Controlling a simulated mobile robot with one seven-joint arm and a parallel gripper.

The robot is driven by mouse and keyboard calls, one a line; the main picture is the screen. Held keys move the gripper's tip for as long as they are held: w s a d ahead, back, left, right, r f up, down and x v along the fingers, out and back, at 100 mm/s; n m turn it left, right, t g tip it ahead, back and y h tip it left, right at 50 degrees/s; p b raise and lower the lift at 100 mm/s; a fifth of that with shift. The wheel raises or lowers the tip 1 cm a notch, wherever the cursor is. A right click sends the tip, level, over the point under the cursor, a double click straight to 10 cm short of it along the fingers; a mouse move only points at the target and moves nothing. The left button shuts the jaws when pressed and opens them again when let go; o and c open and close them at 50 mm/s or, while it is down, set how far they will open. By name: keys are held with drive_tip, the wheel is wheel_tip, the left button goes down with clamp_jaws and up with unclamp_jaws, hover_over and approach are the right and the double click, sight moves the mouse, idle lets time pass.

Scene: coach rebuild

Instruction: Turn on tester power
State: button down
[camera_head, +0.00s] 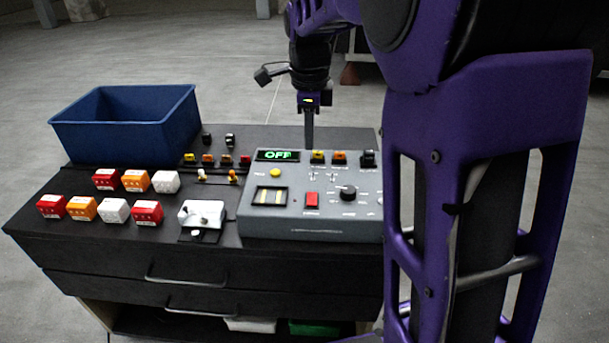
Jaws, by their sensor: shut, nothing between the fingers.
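The tester (310,233) is a grey box on the right part of a dark cabinet top. Its small display (277,155) reads OFF in green. A red switch (311,200) sits at its front middle, with a black knob (347,192) to the right and a yellow button (275,173) at upper left. Two small toggles (322,176) stand between them. My gripper (309,145) points down at the tester's back edge, fingers shut and empty. I cannot tell whether the fingertips touch anything. My arm hides the tester's right end.
A blue bin (120,140) stands at the back left. Several red, orange and white blocks (114,210) lie in rows before it. A white device (203,214) and small connectors (207,158) lie left of the tester. Open floor surrounds the cabinet (150,245).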

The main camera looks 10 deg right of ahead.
sight(309, 192)
drive_tip(key=shift+f, duration=0.1)
drive_tip(key=f, duration=0.4)
drive_tip(key=w+f+b, duration=0.1)
drive_tip(key=f, duration=0.4)
drive_tip(key=w+f, duration=0.1)
drive_tip(key=f, duration=0.3)
drive_tip(key=shift+d+f, duration=0.25)
drive_tip(key=shift+f, duration=0.1)
drive_tip(key=shift+f, duration=0.1)
drive_tip(key=shift+f, duration=0.2)
drive_tip(key=shift+s, duration=0.1)
drive_tip(key=shift+s+a+r, duration=0.15)
drive_tip(key=shift+s+r, duration=0.15)
drive_tip(key=shift+s, duration=0.3)
drive_tip(key=shift+r, duration=0.1)
